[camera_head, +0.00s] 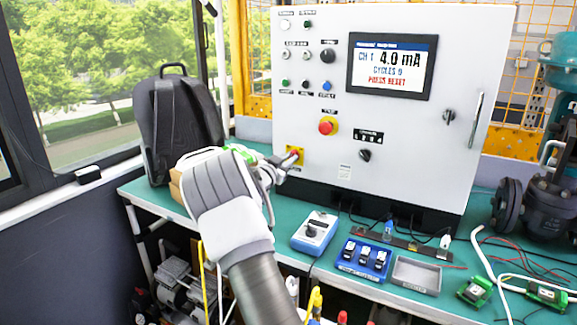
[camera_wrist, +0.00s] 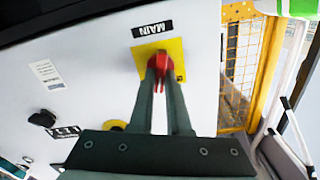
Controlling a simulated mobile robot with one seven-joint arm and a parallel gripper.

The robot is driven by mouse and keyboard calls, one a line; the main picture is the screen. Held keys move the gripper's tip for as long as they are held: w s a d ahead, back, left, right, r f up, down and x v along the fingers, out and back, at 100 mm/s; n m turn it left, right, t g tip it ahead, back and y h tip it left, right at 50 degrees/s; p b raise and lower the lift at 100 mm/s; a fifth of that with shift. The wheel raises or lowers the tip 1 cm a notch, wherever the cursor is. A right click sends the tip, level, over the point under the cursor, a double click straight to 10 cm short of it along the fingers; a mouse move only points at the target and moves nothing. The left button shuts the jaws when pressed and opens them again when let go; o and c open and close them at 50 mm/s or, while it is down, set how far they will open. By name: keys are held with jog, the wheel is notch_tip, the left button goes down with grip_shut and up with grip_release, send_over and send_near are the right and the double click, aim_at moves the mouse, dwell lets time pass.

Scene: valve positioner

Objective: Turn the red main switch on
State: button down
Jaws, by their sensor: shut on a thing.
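The red main switch (camera_wrist: 160,84) sits on a square yellow plate (camera_wrist: 175,50) under a label that reads MAIN, upside down in the wrist view. My gripper (camera_wrist: 161,75) has its two dark fingers closed around the switch's red handle, one on each side. In the head view my gripper (camera_head: 288,163) reaches the panel's lower left, at the yellow plate (camera_head: 296,151). The red handle is mostly hidden there by my gripper. I cannot tell whether the handle points to on or off.
The grey control cabinet (camera_head: 400,130) has a lit screen (camera_head: 391,66) reading 4.0 mA and "press reset". A red emergency button (camera_head: 327,126) is just right of the main switch. A black backpack (camera_head: 178,125) stands left; a blue calibrator (camera_head: 314,231) sits on the green bench.

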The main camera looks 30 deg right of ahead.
jog(key=m+b, duration=0.3)
jog(key=m, duration=0.2)
jog(key=shift+f+b, duration=0.15)
jog(key=shift+b, duration=0.2)
jog(key=shift+m, duration=0.4)
jog(key=c, duration=0.9)
grip_release()
jog(key=shift+s+a, duration=0.1)
jog(key=p+v, duration=0.2)
jog(key=v, duration=1.5)
jog(key=shift+s+p, duration=0.15)
jog(key=shift+p, duration=0.25)
